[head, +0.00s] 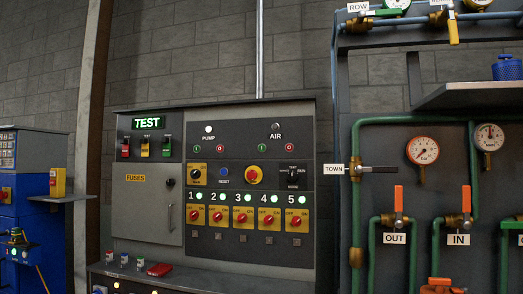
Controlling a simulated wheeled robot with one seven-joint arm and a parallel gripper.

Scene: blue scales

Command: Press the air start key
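The control panel (307,256) stands upright in the middle of the head view. Its AIR label sits at the upper right, with a dark, unlit lamp (275,127) above it. Below the label are a small green key marked like "I" (262,148), which looks like the air start key, and a red key marked like "O" (303,148). The PUMP group to the left has a similar green key (196,148) and red key (237,148), with a bright white lamp (209,129) above. My gripper is not in view, and nothing covers the AIR keys.
A yellow-and-red emergency button (254,174) and five numbered red switches lie below the keys. A shelf with a red object (159,269) juts out under the panel. Green pipes, gauges (423,151) and orange-handled valves (399,200) stand at the right.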

